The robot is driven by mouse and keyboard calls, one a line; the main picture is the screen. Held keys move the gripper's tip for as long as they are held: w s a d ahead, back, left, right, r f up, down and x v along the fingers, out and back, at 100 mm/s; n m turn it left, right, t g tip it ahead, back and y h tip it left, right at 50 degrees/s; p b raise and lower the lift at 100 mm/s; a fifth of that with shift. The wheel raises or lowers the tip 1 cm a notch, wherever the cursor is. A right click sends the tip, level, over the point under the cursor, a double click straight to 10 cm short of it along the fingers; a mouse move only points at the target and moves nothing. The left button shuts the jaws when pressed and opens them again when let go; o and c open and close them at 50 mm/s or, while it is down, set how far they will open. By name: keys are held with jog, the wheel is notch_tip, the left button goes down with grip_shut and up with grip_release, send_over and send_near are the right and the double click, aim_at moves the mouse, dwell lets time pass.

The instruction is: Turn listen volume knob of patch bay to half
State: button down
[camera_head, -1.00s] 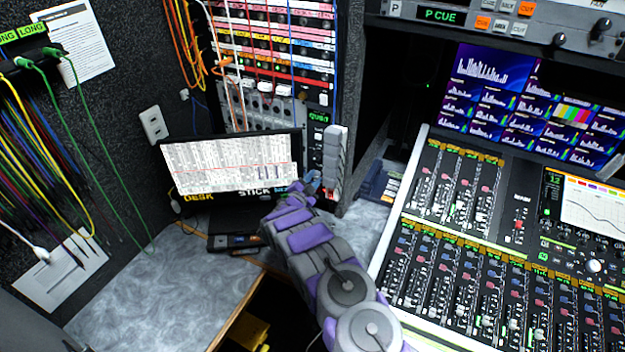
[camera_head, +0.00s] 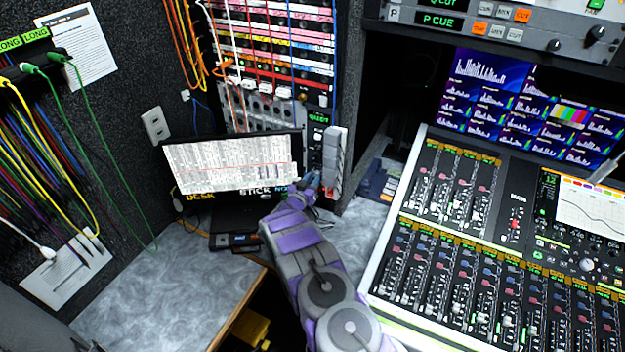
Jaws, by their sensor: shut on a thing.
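The patch bay (camera_head: 283,48) is the rack at the back, with rows of coloured strips and plugged cables. A narrow dark panel with a green display (camera_head: 318,118) stands at its lower right. My gripper (camera_head: 311,182) is at the lower part of this panel, just right of the monitor, with its blue-grey tip against the panel face. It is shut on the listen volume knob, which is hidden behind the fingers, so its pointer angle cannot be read.
A monitor (camera_head: 228,165) stands close left of my gripper. A pale grey upright block (camera_head: 334,160) is close on its right. A mixing console (camera_head: 480,250) fills the right side. The grey desktop (camera_head: 165,290) at lower left is mostly clear.

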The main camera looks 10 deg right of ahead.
jog(key=n, duration=0.5)
jog(key=shift+w+a+r+n, duration=0.1)
jog(key=shift+w+r+n, duration=0.05)
jog(key=shift+r+n, duration=0.2)
jog(key=n, duration=0.4)
jog(key=shift+a+f+n, duration=0.1)
jog(key=shift+n, duration=0.55)
jog(key=c, duration=0.9)
grip_release()
jog(key=shift+a+f, duration=0.1)
jog(key=shift+f, duration=0.05)
jog(key=shift+o, duration=0.2)
